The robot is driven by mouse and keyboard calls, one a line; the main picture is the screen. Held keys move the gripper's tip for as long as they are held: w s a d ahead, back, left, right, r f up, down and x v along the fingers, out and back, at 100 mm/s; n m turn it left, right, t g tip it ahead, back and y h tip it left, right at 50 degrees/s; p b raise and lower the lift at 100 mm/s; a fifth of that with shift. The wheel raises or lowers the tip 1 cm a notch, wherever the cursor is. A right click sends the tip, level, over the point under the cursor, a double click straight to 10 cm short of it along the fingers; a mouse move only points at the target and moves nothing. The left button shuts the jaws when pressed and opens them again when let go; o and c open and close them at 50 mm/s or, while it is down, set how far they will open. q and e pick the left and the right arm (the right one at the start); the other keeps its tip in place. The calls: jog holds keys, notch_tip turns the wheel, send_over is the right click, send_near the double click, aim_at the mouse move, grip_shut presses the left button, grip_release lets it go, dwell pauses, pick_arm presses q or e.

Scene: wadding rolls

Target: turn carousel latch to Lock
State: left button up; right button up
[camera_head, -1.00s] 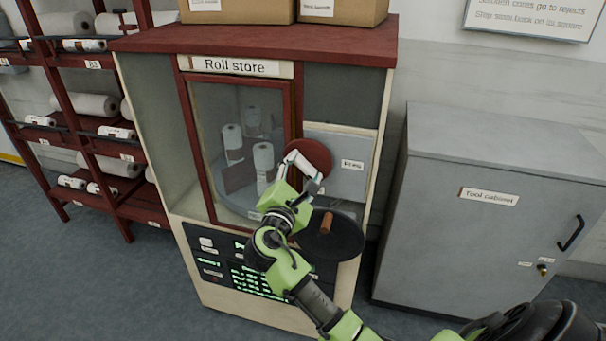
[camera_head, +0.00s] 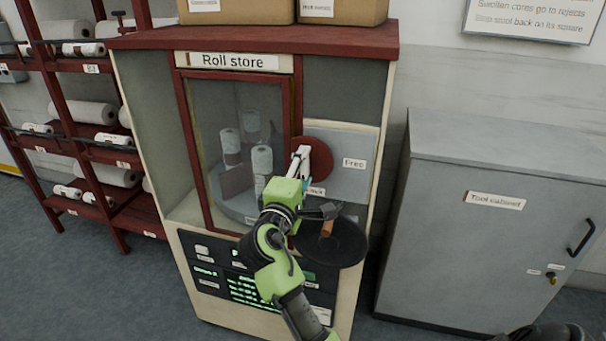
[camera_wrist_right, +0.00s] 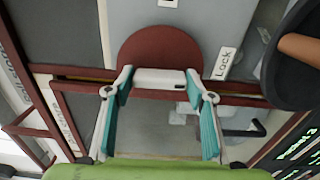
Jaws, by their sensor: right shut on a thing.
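The carousel latch is a dark red disc (camera_head: 319,157) on the grey panel right of the glass door. It also shows in the right wrist view (camera_wrist_right: 160,48), with a white handle (camera_wrist_right: 160,79) across its lower part. My right gripper (camera_head: 302,152) is at the disc. In the wrist view its teal-padded fingers (camera_wrist_right: 160,85) are on either side of the handle, shut on it. The "Free" label (camera_head: 354,163) is right of the disc. The "Lock" label (camera_wrist_right: 225,63) shows beside the disc in the wrist view.
A dark round plate with a brown knob (camera_head: 341,246) projects below the latch, close to my right wrist. The Roll store's glass door (camera_head: 235,150) has white rolls behind it. A grey tool cabinet (camera_head: 490,240) stands to the right, and red shelving to the left.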

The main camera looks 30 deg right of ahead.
jog(key=shift+f+m, duration=0.1)
jog(key=shift+m, duration=0.3)
jog(key=o, duration=1.1)
